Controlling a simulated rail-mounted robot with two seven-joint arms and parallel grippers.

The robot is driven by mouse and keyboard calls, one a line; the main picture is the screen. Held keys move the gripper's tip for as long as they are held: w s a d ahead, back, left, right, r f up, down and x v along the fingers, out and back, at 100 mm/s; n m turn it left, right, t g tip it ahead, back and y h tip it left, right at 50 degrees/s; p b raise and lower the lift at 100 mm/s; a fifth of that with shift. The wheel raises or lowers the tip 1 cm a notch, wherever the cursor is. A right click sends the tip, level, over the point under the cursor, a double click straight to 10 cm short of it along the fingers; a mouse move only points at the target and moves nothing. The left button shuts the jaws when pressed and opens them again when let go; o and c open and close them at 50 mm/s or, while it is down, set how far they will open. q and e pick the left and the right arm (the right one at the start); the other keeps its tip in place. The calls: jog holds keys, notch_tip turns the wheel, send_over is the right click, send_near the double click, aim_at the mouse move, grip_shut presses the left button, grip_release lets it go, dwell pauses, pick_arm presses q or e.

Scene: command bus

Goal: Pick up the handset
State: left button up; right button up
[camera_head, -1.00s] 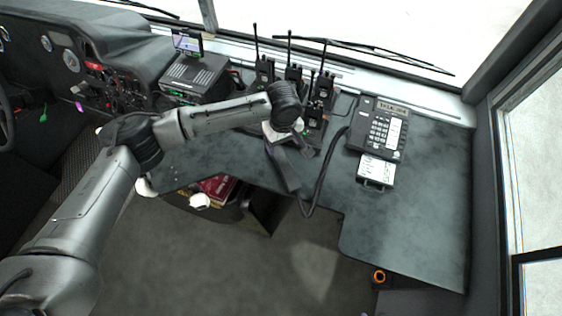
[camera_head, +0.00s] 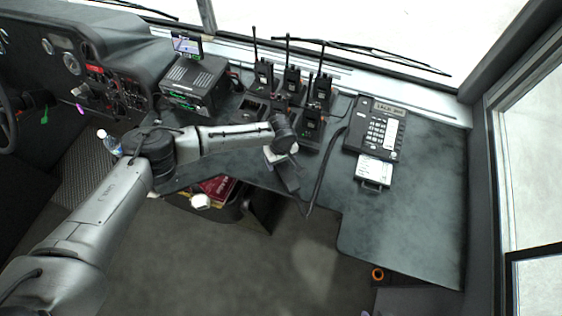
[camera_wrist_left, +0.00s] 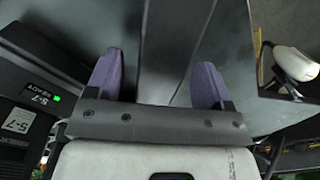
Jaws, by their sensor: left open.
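The desk phone (camera_head: 374,132) sits on the right part of the dark desk, with no handset visible on it. My left gripper (camera_head: 287,178) is over the desk near that edge, left of the phone. A dark bar at the cord's end, by the gripper, looks like the handset (camera_head: 292,187), but the two are hard to tell apart. In the left wrist view the purple fingers (camera_wrist_left: 155,85) are apart with nothing clearly gripped. My right gripper is not in view.
Several black radios (camera_head: 290,80) with tall antennas stand in chargers just behind my left gripper. A radio unit (camera_head: 192,85) with a small screen is further left. The desk's right front part (camera_head: 410,225) is clear. A bin (camera_head: 245,210) stands below the front edge.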

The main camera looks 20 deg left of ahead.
pick_arm(q)
jog(key=shift+f, duration=0.7)
jog(key=c, duration=1.2)
jog(key=shift+r, duration=0.15)
